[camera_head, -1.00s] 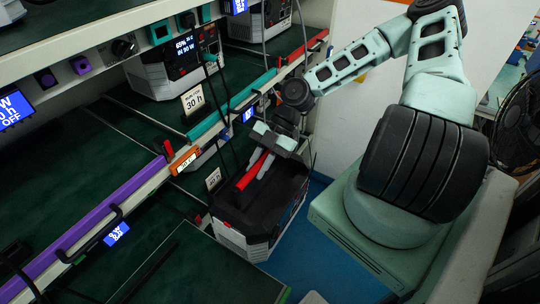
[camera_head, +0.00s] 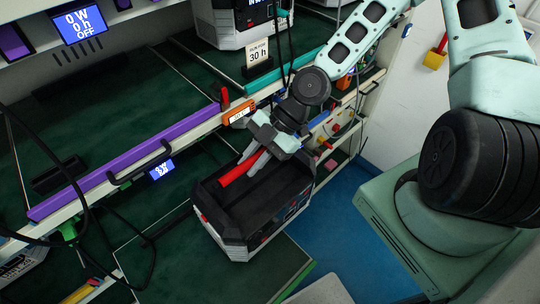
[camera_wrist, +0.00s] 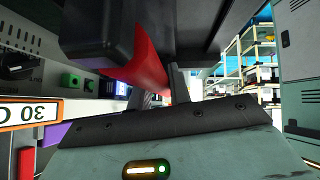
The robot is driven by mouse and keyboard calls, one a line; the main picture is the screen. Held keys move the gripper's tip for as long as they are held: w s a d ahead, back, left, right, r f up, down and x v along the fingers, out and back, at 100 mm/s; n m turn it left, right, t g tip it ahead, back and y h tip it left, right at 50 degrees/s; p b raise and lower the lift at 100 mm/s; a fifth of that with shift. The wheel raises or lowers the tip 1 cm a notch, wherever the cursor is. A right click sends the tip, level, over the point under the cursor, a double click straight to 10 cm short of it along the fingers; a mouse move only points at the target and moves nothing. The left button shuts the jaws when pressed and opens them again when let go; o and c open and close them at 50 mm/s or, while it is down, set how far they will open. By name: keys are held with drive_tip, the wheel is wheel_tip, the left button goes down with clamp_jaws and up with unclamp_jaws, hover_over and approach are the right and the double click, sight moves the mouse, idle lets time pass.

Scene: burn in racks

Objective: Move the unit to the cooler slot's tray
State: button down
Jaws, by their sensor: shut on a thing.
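The unit (camera_head: 237,236) is a black and light grey box with a recessed top and a red handle (camera_head: 238,170). My gripper (camera_head: 256,160) is shut on the red handle, and the unit hangs from it, tilted in the picture, in front of the racks. In the wrist view the red handle (camera_wrist: 146,62) runs between the fingers, with the unit's dark body around it. A purple-edged slot (camera_head: 135,160) with a green surface lies to the left of the unit; its upper display (camera_head: 79,24) reads 0 W, OFF. I cannot tell which slot is the cooler one.
Another unit (camera_head: 235,22) stands on the upper rack near a teal-edged slot and a "30 h" card (camera_head: 257,53). An orange label (camera_head: 239,112) sits on the rack edge. Dark cables hang at the left. Blue floor (camera_head: 362,245) is open at the right.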

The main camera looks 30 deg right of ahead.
drive_tip(key=s+a+f+b, duration=0.1)
drive_tip(key=a+b, duration=0.7)
drive_tip(key=a, duration=1.1)
drive_tip(key=shift+a, duration=0.4)
drive_tip(key=shift+s+f, duration=0.1)
drive_tip(key=c, duration=1.3)
unclamp_jaws()
drive_tip(key=shift+d+f, duration=0.15)
